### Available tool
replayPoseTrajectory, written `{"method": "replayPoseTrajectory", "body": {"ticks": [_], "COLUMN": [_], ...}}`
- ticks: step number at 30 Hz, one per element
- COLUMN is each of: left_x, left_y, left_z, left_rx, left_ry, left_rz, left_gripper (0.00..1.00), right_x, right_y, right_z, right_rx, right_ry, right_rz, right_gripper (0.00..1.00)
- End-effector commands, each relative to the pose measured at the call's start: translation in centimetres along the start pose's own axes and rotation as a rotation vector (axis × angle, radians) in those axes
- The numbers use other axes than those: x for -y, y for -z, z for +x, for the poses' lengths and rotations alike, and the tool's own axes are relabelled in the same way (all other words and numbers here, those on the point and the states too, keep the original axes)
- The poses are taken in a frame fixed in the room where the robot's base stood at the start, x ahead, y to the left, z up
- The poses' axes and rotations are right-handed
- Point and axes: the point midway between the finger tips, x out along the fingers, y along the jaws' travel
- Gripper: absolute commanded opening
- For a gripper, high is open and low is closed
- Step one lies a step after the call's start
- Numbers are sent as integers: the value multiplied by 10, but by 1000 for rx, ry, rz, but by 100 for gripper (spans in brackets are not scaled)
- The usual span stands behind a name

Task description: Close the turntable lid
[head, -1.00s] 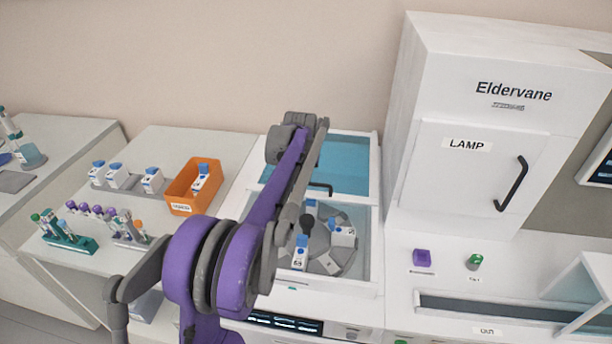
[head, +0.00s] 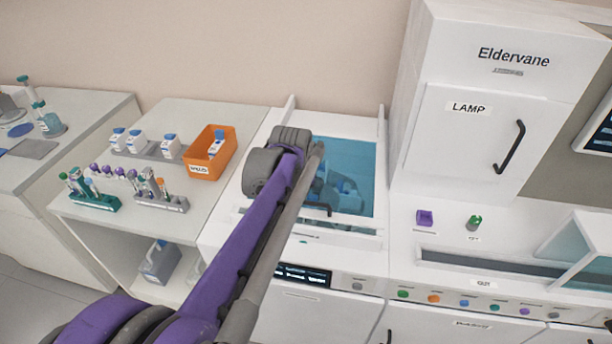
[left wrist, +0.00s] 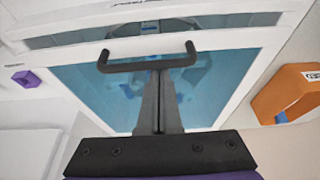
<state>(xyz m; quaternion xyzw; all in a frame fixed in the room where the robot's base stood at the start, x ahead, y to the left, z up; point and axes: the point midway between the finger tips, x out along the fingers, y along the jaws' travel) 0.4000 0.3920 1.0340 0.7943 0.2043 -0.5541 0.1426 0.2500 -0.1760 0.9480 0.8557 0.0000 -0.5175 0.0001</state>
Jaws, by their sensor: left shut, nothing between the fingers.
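The turntable lid (head: 352,160) is a translucent blue panel in a white frame. It lies over most of the turntable's opening, with a narrow uncovered strip at the front edge. The turntable (head: 343,190) and its vials show dimly through the panel. Contact cannot be told. My right gripper is not in view.
An orange bin (head: 205,168), white bottles (head: 137,143) and tube racks (head: 160,200) stand on the left bench. The lamp cabinet (head: 470,130) rises to the right. A control panel (head: 303,275) is below the turntable.

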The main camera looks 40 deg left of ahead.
Motion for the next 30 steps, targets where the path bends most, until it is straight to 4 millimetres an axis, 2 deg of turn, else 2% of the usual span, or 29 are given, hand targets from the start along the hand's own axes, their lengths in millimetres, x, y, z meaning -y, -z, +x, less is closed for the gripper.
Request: {"method": "replayPoseTrajectory", "body": {"ticks": [4,11,24,30], "left_x": [0,0,0,-4], "left_y": [-20,-30,-30,-12], "left_z": [-8,-12,-12,-12], "left_rx": [0,0,1,-1], "left_ry": [0,0,0,-1], "left_rz": [0,0,0,1], "left_gripper": [0,0,0,0], "right_x": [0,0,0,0], "right_y": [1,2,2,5], "right_z": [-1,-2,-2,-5], "right_rx": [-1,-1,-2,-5], "right_ry": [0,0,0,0], "right_rz": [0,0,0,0], "right_gripper": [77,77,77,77]}}
